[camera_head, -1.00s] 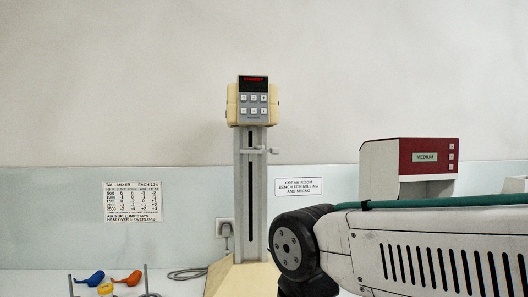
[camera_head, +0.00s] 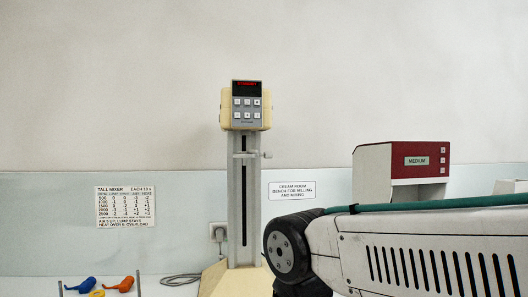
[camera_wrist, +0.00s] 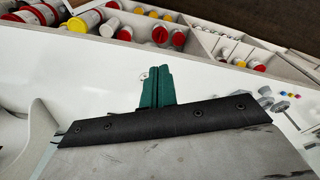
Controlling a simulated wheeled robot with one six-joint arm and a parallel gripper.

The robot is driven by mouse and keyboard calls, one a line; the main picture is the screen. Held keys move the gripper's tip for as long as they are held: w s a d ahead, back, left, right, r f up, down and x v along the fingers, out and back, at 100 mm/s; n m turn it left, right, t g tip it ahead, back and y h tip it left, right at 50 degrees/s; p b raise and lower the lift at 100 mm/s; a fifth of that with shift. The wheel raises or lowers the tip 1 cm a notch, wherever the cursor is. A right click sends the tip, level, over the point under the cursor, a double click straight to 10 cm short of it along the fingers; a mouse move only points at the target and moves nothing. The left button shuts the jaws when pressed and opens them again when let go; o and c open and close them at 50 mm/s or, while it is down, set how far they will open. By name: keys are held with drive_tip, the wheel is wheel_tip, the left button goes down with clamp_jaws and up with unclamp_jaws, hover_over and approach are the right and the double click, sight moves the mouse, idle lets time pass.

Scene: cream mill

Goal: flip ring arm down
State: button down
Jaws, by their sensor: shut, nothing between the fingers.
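The tall mixer (camera_head: 242,170) stands against the wall in the head view, with a cream head, a keypad and a red lit display. Its grey slotted column carries a small clamp with a side knob (camera_head: 267,155). I cannot pick out a ring arm for certain in either view. My gripper (camera_wrist: 157,72) shows in the wrist view with its green fingers together and nothing between them. It is outside the head view, where only my arm shows, at lower right. The mixer is not recognisable in the wrist view.
A red and white box labelled MEDIUM (camera_head: 415,161) stands at right, partly behind my arm. Blue (camera_head: 80,286) and orange (camera_head: 120,285) items lie at lower left. In the wrist view, a compartmented tray (camera_wrist: 220,45) holds several red, yellow and white containers near the fingers.

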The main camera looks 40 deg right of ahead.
sight(253, 155)
drive_tip(key=w+d+r+m+t+h, duration=0.4)
drive_tip(key=w+d+r+t+h, duration=0.15)
drive_tip(key=w+d+r, duration=1.2)
drive_tip(key=w+r+t+h, duration=0.1)
drive_tip(key=w+r+t, duration=0.2)
drive_tip(key=r, duration=0.5)
drive_tip(key=w+d+r+m+t, duration=0.1)
drive_tip(key=w+r+t, duration=0.2)
drive_tip(key=r, duration=0.6)
drive_tip(key=shift+w+d+r+t+h, duration=0.15)
drive_tip(key=shift+w+d+t+h, duration=0.2)
drive_tip(key=shift+w, duration=0.45)
drive_tip(key=shift+a, duration=0.1)
drive_tip(key=x, duration=1)
